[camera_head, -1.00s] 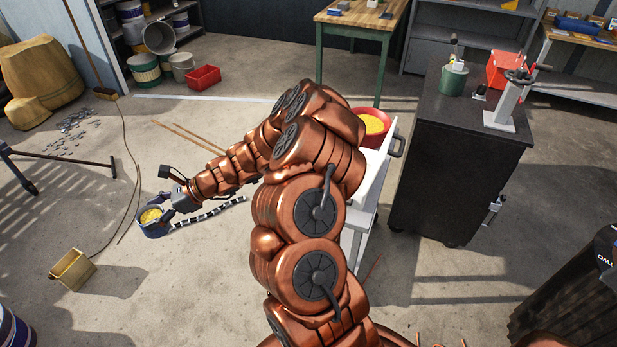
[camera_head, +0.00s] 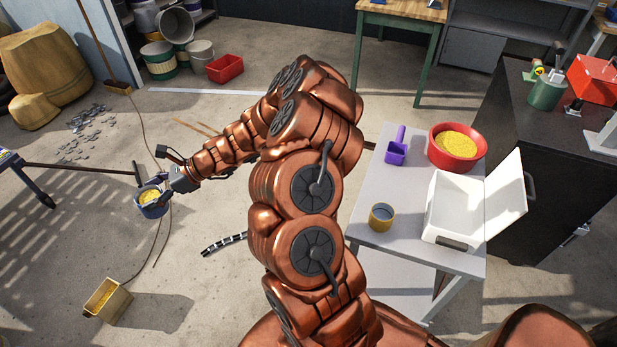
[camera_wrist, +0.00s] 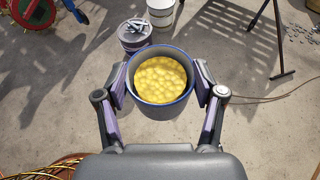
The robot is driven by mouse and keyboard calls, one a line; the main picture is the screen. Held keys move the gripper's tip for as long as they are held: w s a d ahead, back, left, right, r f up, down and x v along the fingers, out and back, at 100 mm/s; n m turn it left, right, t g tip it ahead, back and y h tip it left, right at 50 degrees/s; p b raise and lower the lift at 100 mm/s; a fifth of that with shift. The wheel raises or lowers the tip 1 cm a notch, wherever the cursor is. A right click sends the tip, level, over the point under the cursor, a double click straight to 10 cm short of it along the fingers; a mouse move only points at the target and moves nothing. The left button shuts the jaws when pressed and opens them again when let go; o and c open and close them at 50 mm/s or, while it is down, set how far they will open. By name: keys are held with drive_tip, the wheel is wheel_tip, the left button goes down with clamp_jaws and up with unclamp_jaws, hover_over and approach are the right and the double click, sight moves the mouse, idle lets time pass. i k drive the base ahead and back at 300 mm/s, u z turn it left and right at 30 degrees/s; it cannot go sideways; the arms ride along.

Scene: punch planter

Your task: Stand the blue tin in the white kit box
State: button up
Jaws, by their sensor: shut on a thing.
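My gripper (camera_head: 160,194) is shut on the blue tin (camera_head: 151,209), which is full of yellow grains. In the wrist view the tin (camera_wrist: 163,108) stands upright between the two fingers, its blue rim and yellow contents facing the camera. In the head view my arm holds it out to the left, over the open floor and away from the table. The white kit box (camera_head: 453,216) stands on the white table at right, its lid (camera_head: 507,195) tilted open to the right. The inside of the box is mostly too pale to make out.
A yellowish bucket (camera_head: 113,309) sits on the floor at lower left.

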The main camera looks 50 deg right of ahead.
sight(452, 202)
drive_tip(key=i, duration=1.95)
drive_tip(key=z, duration=0.85)
drive_tip(key=i, duration=0.4)
drive_tip(key=z, duration=3.35)
drive_tip(key=i, duration=1)
